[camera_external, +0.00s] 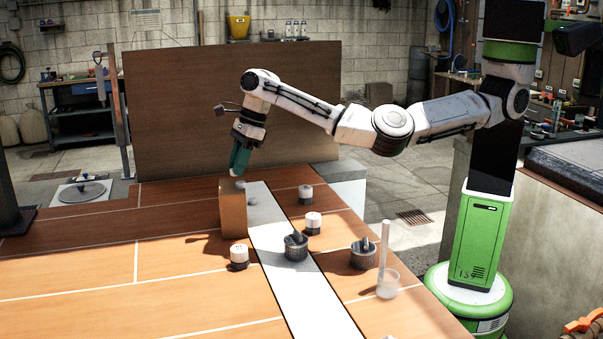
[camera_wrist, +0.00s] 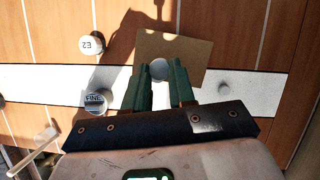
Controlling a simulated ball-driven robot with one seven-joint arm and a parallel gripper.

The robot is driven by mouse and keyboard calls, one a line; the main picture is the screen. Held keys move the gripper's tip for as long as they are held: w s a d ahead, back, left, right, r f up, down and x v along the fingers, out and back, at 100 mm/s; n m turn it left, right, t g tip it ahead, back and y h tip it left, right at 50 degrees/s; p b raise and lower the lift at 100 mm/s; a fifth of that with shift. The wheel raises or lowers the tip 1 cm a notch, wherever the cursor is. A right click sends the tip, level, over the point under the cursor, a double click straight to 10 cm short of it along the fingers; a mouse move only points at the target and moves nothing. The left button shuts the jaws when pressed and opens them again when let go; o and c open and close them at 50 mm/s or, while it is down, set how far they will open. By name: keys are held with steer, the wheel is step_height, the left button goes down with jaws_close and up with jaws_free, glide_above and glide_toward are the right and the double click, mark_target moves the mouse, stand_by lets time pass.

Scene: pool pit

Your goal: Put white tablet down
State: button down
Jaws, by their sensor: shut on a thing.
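My gripper (camera_external: 238,172) points down with its green fingers just above a brown box (camera_external: 233,212) on the wooden table. In the wrist view my gripper (camera_wrist: 162,70) is shut on a pale round piece, the white tablet (camera_wrist: 158,67), between the fingertips. The brown box (camera_wrist: 195,50) lies beneath it in that view. In the external view a small pale thing shows at the box top below the fingers. I cannot tell whether the tablet touches the box. Part of the tablet is hidden by the fingers.
White-topped jars (camera_external: 312,222) (camera_external: 239,254) stand around the white strip (camera_external: 328,310). The table's left part is clear.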

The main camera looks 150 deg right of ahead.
steer(key=shift+f, duration=0.55)
steer(key=shift+f, duration=0.4)
steer(key=c, duration=0.9)
jaws_free()
steer(key=shift+c, duration=0.2)
steer(key=shift+r, duration=0.1)
steer(key=shift+r, duration=0.3)
steer(key=b+v, duration=0.2)
steer(key=v, duration=1)
